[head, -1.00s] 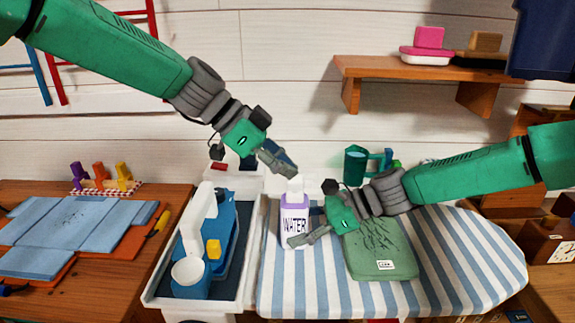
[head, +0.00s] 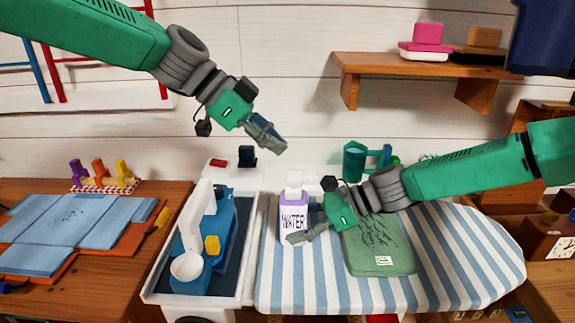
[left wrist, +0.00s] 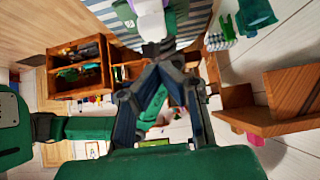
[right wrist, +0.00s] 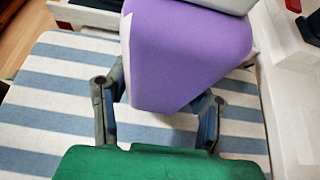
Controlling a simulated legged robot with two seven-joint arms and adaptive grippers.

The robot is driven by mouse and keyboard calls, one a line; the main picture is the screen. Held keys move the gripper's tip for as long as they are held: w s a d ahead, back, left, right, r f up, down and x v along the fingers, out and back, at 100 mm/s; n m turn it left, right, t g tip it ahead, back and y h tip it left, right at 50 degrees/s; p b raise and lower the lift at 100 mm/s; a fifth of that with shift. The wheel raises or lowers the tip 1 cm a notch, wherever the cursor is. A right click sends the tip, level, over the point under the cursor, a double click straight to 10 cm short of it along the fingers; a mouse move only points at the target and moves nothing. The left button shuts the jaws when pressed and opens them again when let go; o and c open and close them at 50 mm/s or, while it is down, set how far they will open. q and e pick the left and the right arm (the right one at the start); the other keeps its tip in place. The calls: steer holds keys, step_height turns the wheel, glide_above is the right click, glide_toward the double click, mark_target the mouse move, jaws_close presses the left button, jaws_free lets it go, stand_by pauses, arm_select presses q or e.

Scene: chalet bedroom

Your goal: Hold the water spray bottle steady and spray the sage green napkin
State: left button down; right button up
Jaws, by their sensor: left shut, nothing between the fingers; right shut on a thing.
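The water spray bottle (head: 293,220), white with a purple shoulder and a WATER label, stands upright at the left end of the striped ironing board. Its purple body (right wrist: 185,50) fills the middle of the right wrist view. My right gripper (head: 297,238) is shut on the bottle's lower body, its fingers on either side. My left gripper (head: 280,145) is shut and empty in the air, above and left of the bottle's white top. The sage green napkin (head: 378,255) lies folded on the board to the right of the bottle, with dark crease lines; my right arm covers its upper edge.
The striped board (head: 460,260) has free room right of the napkin. A white tray (head: 250,270) with a blue and white iron-like item stands left of the bottle. A wooden shelf (head: 420,68) juts from the wall. A green watering can (head: 355,163) stands behind the napkin.

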steer(key=shift+f, duration=0.1)
arm_select(q)
steer(key=v, duration=0.7)
steer(key=shift+a+r, duration=0.25)
steer(key=shift+r, duration=0.05)
stand_by(0.7)
arm_select(e)
steer(key=o, duration=0.9)
arm_select(q)
steer(key=shift+w, duration=0.1)
arm_select(e)
steer(key=shift+o, duration=0.2)
steer(key=shift+w, duration=0.1)
